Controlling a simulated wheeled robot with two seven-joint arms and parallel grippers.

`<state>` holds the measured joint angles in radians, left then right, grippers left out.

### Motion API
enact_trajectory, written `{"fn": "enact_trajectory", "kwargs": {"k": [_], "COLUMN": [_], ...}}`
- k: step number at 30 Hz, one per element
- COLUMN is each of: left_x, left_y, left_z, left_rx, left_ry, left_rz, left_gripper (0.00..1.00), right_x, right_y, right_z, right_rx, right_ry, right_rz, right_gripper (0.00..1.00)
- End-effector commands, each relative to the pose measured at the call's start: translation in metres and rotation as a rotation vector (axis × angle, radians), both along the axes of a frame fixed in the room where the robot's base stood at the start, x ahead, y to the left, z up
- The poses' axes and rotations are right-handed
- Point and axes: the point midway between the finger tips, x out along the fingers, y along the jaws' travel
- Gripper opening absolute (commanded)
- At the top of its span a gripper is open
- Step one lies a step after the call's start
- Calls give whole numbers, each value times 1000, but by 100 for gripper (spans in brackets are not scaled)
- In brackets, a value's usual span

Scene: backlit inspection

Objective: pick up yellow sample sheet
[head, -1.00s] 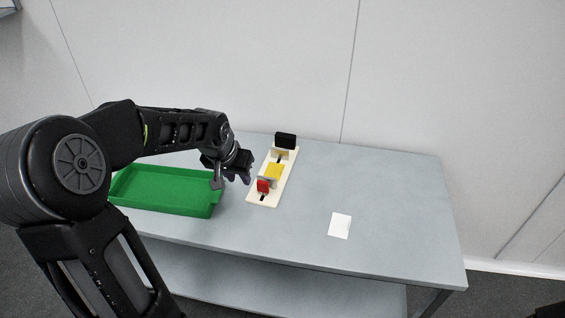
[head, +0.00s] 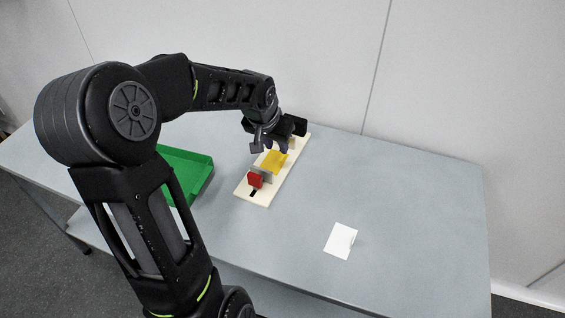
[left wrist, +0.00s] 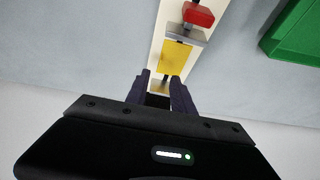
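The yellow sample sheet (head: 274,160) lies on a long cream board (head: 258,194) on the table, between a red block with a grey plate and the board's far end. It also shows in the left wrist view (left wrist: 172,58), just beyond my fingertips. My left gripper (head: 278,147) hangs over the far part of the board, close to the sheet's far edge. In the left wrist view its two fingers (left wrist: 160,78) are apart, with nothing held between them. I cannot tell whether a finger touches the sheet. My right gripper is not in view.
A red block (head: 255,180) and grey plate (head: 264,174) stand at the board's near end. A black block (head: 299,125) is at its far end. A green tray (head: 197,182) is left, partly behind my arm. A white card (head: 341,240) lies right. The table's right side (head: 420,200) is mostly clear.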

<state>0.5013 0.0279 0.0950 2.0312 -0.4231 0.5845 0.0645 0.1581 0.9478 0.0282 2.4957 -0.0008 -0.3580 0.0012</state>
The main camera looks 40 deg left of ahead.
Motion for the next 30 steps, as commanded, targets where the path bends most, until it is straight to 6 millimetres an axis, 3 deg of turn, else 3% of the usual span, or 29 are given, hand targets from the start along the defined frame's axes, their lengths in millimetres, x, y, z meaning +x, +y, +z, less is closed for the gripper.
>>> {"fn": "enact_trajectory", "kwargs": {"k": [3,14,23,30], "left_x": [0,0,9,10], "left_y": [0,0,2,3], "left_z": [-12,-11,-34,-35], "left_rx": [0,0,0,0], "left_ry": [0,0,1,-1], "left_rz": [0,0,0,0], "left_gripper": [29,29,29,29], "right_x": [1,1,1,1], "right_y": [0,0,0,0], "right_z": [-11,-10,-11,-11], "right_rx": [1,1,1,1], "right_ry": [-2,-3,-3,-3], "right_rz": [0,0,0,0], "right_gripper": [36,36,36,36]}}
